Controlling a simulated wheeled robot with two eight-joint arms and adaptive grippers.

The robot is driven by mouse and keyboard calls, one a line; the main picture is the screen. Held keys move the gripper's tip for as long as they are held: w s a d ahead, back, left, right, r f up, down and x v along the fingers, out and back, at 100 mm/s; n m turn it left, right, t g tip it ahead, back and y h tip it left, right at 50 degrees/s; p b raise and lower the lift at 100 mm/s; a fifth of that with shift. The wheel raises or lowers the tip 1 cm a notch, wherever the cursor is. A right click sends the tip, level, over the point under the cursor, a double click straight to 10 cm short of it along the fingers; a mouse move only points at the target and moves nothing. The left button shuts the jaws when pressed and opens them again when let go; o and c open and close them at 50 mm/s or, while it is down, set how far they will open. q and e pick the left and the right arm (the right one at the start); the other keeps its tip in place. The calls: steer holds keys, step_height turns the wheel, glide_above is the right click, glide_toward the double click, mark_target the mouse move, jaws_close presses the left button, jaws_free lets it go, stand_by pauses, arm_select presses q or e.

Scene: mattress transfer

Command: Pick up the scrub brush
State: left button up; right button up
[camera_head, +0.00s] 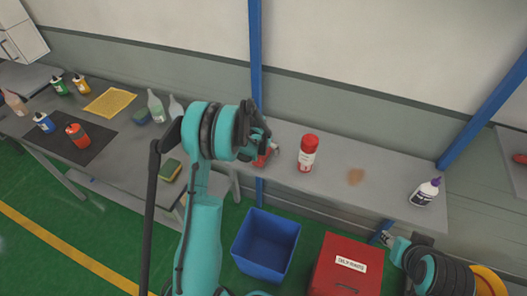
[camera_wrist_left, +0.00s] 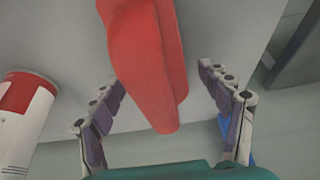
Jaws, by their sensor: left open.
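The scrub brush, a red body with a blunt tapered end, fills the upper middle of the left wrist view (camera_wrist_left: 150,65). In the head view only a small red part of it (camera_head: 263,157) shows on the grey bench, the rest hidden behind my left gripper (camera_head: 258,143). In the left wrist view my left gripper (camera_wrist_left: 163,95) is open, one finger on each side of the brush, with visible gaps. My right gripper (camera_head: 386,239) is low at the right in the head view, small and partly hidden; its jaws are unclear.
A red-and-white spray can (camera_head: 307,153) stands close right of the brush. A blue bin (camera_head: 265,246) and red box (camera_head: 345,268) stand below.

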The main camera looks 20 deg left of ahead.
arm_select(q)
steer(key=c, duration=1.3)
steer(key=shift+r, duration=0.15)
steer(key=r, duration=0.4)
steer(key=shift+w+d+r, duration=0.15)
steer(key=shift+w+d, duration=0.05)
steer(key=shift+d, duration=0.05)
steer(key=w+d+r, duration=0.4)
steer(key=w+d, duration=0.1)
steer(key=w+d+r, duration=0.2)
steer(key=d, duration=0.1)
steer(key=shift+w+d+r, duration=0.1)
steer(key=shift+w+r, duration=0.1)
steer(key=shift+w, duration=0.05)
steer(key=o, duration=0.4)
steer(key=shift+c, duration=1)
steer(key=shift+s, duration=0.1)
